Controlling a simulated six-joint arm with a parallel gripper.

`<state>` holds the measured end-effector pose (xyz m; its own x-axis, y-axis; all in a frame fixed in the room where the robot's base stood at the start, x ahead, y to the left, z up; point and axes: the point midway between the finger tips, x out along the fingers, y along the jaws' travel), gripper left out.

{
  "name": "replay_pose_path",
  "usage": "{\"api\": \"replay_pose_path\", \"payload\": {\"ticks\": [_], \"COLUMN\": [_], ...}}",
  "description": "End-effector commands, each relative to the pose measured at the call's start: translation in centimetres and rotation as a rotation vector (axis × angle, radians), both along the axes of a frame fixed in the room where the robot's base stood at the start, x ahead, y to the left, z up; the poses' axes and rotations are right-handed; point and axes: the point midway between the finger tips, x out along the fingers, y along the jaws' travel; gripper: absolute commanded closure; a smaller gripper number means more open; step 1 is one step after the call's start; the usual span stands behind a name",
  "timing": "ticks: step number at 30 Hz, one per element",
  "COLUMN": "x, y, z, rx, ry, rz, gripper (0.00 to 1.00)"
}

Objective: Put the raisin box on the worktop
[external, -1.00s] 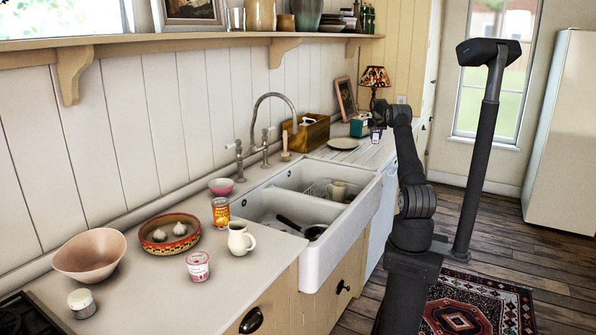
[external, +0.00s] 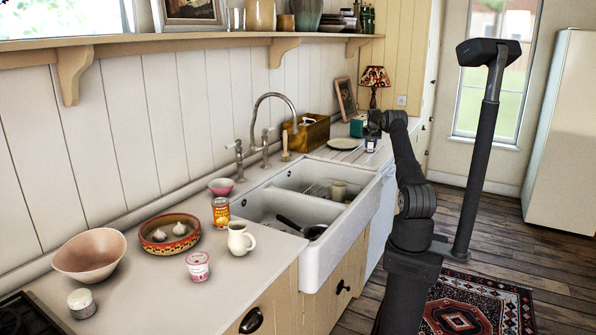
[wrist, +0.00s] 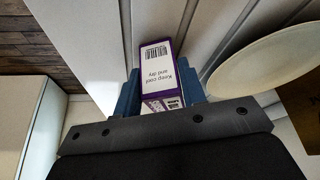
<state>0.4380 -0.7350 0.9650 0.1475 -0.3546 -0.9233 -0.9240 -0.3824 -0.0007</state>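The raisin box, white and purple, is between the two blue fingers of my gripper (wrist: 160,92) in the wrist view, with a "Keep cool and dry" label on the raisin box (wrist: 158,65). The fingers sit close against both its sides. In the external view my gripper (external: 374,128) points down at the far end of the counter, with the raisin box (external: 370,146) small beneath it. The box is over the grooved part of the pale worktop (external: 318,153); I cannot tell whether it touches the surface.
A white plate (external: 345,143) lies close beside the box. The sink (external: 318,255) is nearer, then a pitcher (external: 240,238), a can (external: 221,211) and bowls.

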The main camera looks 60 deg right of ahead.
Motion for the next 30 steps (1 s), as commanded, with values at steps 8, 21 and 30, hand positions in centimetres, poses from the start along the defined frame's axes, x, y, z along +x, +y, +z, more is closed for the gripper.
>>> {"api": "replay_pose_path", "payload": {"ticks": [8, 21, 30], "x": [0.0, -0.6, -1.5], "y": [0.0, 1.5, 3.6], "z": [0.0, 4.3, 9.7], "rx": [0.001, -0.002, 0.000], "ry": [0.000, -0.001, 0.000], "rz": [0.000, 0.000, 0.000], "gripper": [0.42, 0.42, 0.42]}}
